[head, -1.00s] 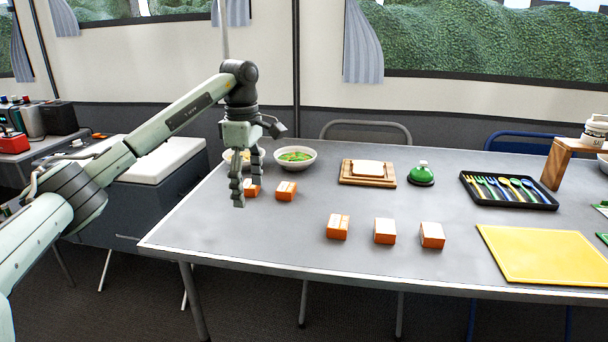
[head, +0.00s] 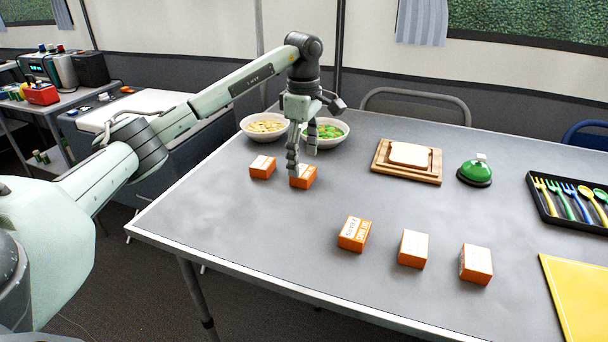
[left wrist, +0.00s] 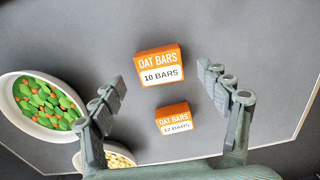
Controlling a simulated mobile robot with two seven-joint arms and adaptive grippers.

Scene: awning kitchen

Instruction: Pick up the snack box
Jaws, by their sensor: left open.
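Small orange-and-white snack boxes stand on the grey table. One snack box (head: 303,178) is right below my left gripper (head: 302,164), partly hidden by a finger. In the left wrist view my left gripper (left wrist: 161,78) is open and empty, and an "Oat Bars 10 Bars" box (left wrist: 160,66) lies between its fingertips, clear of both. A smaller-looking "Oat Bars 12 Bars" box (left wrist: 174,118) shows below it. Another box (head: 262,167) is just left of the gripper in the head view. Three more boxes, left (head: 354,234), middle (head: 413,249) and right (head: 476,264), stand nearer the front. My right gripper is not in view.
A bowl of green-and-orange food (head: 325,133) and a bowl of pale food (head: 265,127) stand close behind the gripper. A bread board (head: 380,166), green bell (head: 475,171), cutlery tray (head: 548,208) and yellow board (head: 580,300) are to the right. The table's front left is clear.

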